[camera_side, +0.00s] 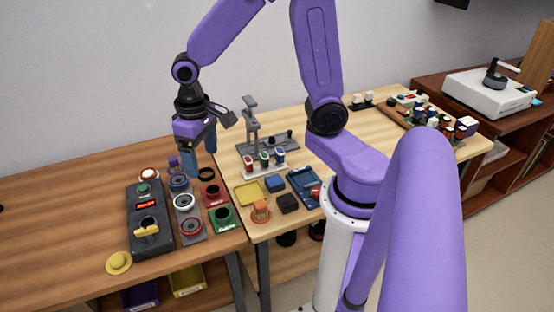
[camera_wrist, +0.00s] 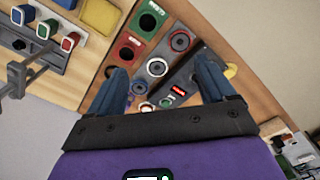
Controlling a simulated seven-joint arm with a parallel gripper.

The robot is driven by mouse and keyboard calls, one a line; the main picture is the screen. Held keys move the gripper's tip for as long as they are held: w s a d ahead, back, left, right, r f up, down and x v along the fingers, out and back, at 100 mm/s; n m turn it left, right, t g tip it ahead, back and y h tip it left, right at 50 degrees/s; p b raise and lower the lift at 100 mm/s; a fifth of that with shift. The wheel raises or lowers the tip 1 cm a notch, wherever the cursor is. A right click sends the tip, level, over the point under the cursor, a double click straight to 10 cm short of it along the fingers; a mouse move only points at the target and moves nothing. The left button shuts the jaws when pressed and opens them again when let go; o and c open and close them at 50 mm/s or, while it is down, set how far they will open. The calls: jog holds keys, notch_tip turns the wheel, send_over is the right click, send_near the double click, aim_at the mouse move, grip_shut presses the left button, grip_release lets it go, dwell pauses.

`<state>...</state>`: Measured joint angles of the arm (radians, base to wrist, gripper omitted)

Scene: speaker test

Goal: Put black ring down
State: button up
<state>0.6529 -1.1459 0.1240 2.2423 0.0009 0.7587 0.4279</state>
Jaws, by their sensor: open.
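My gripper (camera_side: 201,158) is open above the left wooden table, its two blue fingers pointing down. In the wrist view its fingers (camera_wrist: 162,68) are spread wide with nothing between them. A black ring-like shape (camera_side: 206,173) lies below the gripper, behind the red block (camera_side: 216,202); I cannot tell whether it is a loose ring or a round opening. A dark round shape also shows in the wrist view (camera_wrist: 110,71), beside the left finger and partly hidden. A grey panel (camera_side: 179,213) bears three round speaker pieces, one with a white rim (camera_wrist: 157,67).
A dark control box (camera_side: 164,236) with a red display and yellow knob stands left of the panel. A green block (camera_side: 231,227) with a round opening sits beside it. A yellow round piece (camera_side: 119,263) lies near the front edge. The far left table is clear.

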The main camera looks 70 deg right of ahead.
jog(key=s+r+n, duration=0.2)
jog(key=s+n, duration=0.4)
jog(key=s, duration=0.3)
jog(key=s+r+n, duration=0.1)
jog(key=s+n, duration=0.4)
jog(key=s, duration=0.4)
jog(key=shift+s+a+r+n, duration=0.2)
jog(key=shift+a+r+n, duration=0.05)
jog(key=shift+r+n, duration=0.15)
